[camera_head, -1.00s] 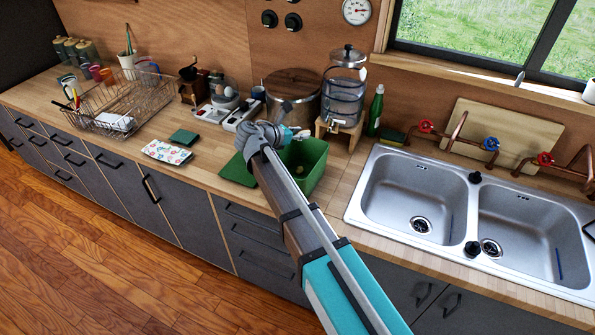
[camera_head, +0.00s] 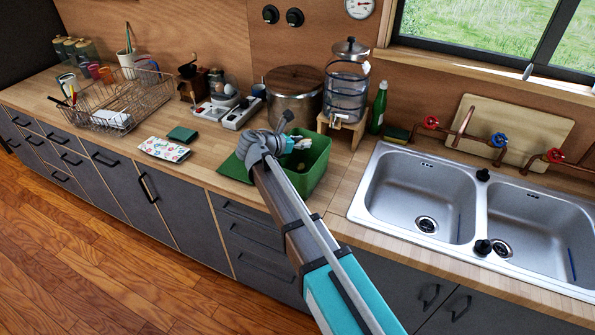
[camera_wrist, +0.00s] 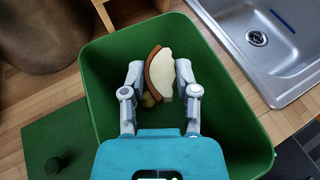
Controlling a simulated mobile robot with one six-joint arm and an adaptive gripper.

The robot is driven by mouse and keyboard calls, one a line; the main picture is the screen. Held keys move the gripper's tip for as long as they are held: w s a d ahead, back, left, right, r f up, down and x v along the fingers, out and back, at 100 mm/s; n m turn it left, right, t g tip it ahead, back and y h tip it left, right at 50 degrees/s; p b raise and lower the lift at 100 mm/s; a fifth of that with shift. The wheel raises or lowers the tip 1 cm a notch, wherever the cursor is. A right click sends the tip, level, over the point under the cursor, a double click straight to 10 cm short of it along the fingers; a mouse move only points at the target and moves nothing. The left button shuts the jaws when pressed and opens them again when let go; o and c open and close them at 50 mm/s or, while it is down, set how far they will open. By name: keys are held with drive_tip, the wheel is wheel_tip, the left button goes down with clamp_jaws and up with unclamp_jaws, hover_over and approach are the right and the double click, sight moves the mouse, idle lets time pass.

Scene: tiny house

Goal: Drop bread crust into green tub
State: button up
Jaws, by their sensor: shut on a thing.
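The bread crust (camera_wrist: 160,75) is a curved piece with a pale inside and a brown edge. My gripper (camera_wrist: 160,82) is shut on it, one finger at each side, in the wrist view. The green tub (camera_wrist: 98,60) is open-topped and lies beneath the gripper and the crust. A small yellowish thing (camera_wrist: 149,100) shows in the tub, partly hidden by the gripper. In the head view the green tub (camera_head: 316,168) stands on the counter left of the sink, with my gripper (camera_head: 298,146) over it. The crust is too small to make out there.
A green lid (camera_head: 235,168) lies left of the tub. A large pot (camera_head: 294,98) and a water dispenser on a wooden stand (camera_head: 343,90) are behind it. The double sink (camera_head: 420,190) is to the right. A patterned cloth (camera_head: 164,149) lies on the counter further left.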

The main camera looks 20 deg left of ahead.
drive_tip(key=shift+f, duration=0.1)
drive_tip(key=o, duration=0.8)
idle(0.4)
